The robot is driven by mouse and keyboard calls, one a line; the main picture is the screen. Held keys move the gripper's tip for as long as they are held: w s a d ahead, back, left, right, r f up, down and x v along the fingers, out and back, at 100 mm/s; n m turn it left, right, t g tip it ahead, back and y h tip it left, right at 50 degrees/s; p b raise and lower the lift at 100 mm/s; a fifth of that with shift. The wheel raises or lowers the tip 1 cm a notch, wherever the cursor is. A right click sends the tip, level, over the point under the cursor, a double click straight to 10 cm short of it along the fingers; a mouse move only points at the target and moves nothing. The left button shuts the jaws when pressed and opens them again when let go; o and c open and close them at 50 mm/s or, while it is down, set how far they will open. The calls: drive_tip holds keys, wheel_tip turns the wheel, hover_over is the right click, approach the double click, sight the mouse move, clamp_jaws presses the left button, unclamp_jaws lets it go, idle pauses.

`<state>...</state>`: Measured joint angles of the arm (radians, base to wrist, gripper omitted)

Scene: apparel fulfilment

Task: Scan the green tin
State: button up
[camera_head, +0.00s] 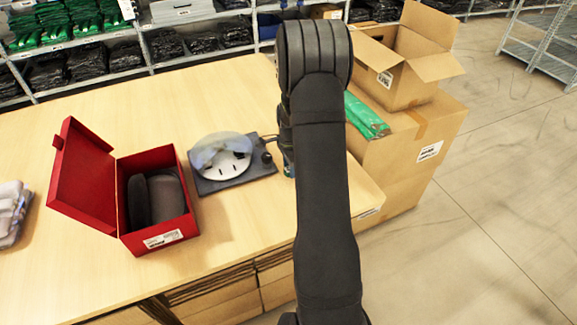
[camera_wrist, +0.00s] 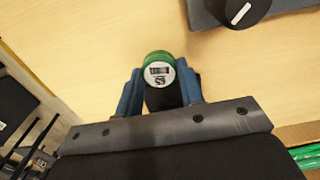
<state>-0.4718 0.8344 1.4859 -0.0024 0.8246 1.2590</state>
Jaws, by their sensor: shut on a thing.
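The green tin (camera_wrist: 158,58) shows in the wrist view as a green round rim with a white face bearing a barcode and print. My gripper (camera_wrist: 160,88) is shut on it, with one blue finger on each side. The printed end faces the wrist camera, and the rest of the tin is hidden. In the head view my arm covers most of the gripper; only a sliver of blue and green shows beside the arm, right of the dark device. I cannot tell whether the tin touches the table.
A dark device (camera_head: 213,184) with a white disc, translucent cover and knob (camera_head: 267,157) sits on the wooden table (camera_head: 110,115). An open red box (camera_head: 131,237) holding dark items stands left of it. A green package (camera_head: 366,118) and open carton (camera_head: 411,87) lie right. Clear tabletop lies behind the device.

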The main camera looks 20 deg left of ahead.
drive_tip(key=s+a+r, duration=0.3)
drive_tip(key=r, duration=0.2)
drive_tip(key=shift+r, duration=0.35)
idle(0.5)
